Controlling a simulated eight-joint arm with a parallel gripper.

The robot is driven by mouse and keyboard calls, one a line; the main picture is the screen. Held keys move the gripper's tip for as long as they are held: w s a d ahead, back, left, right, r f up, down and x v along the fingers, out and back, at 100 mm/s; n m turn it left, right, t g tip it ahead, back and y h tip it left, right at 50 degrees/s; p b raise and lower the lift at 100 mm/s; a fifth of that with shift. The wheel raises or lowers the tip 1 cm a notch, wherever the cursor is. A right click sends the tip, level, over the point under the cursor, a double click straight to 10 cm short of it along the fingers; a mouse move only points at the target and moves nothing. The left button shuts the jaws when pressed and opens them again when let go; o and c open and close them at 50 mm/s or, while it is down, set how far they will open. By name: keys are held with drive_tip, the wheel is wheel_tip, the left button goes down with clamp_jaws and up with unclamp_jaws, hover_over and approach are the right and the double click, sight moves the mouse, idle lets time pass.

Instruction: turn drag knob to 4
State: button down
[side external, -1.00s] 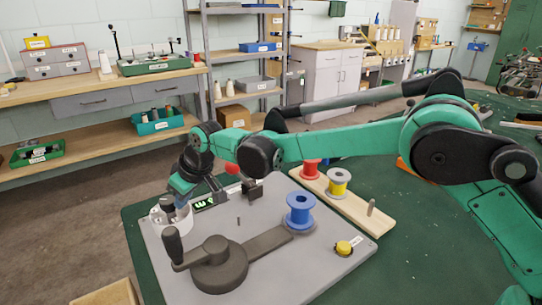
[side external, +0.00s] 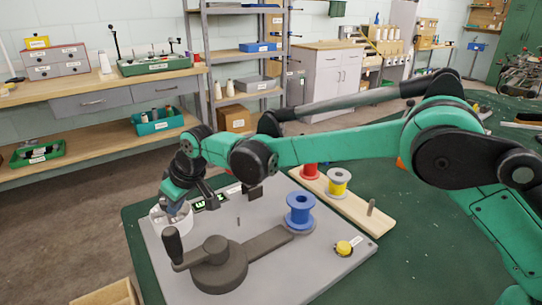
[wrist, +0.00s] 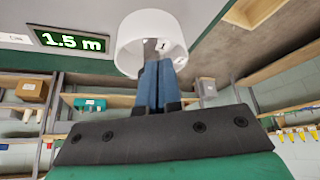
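The drag knob, a white round dial, is at the left of the grey board in the side view (side external: 158,221). In the wrist view the white dial (wrist: 133,42) has a grey upright part (wrist: 150,47) and a numeral 1. My gripper (side external: 177,212) is down at the dial in the side view and partly hides it. In the wrist view its blue fingers (wrist: 158,70) are close together, with their tips at the grey part. I cannot tell whether they grip it. A display (wrist: 72,41) reads 1.5 m.
A dark crank (side external: 219,262) with a long arm stands on the grey board (side external: 310,275). A blue spool (side external: 300,212) and a yellow button (side external: 343,248) are to the right. A wooden strip behind holds a red spool (side external: 309,171) and a yellow-wound spool (side external: 339,181).

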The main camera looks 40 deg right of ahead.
drive_tip(key=shift+s, duration=0.35)
drive_tip(key=shift+r, duration=0.15)
drive_tip(key=shift+d+r, duration=0.1)
drive_tip(key=shift+r, duration=2.75)
drive_tip(key=shift+w+d+f, duration=0.25)
drive_tip(key=shift+d+f, duration=0.1)
drive_tip(key=shift+f, duration=0.65)
drive_tip(key=shift+w+d+f, duration=0.3)
drive_tip(key=shift+d+f, duration=0.1)
drive_tip(key=shift+f, duration=0.6)
drive_tip(key=shift+w+d+f, duration=0.25)
drive_tip(key=shift+d+f, duration=0.1)
drive_tip(key=shift+f, duration=0.65)
drive_tip(key=shift+w+a, duration=0.15)
drive_tip(key=shift+a, duration=0.1)
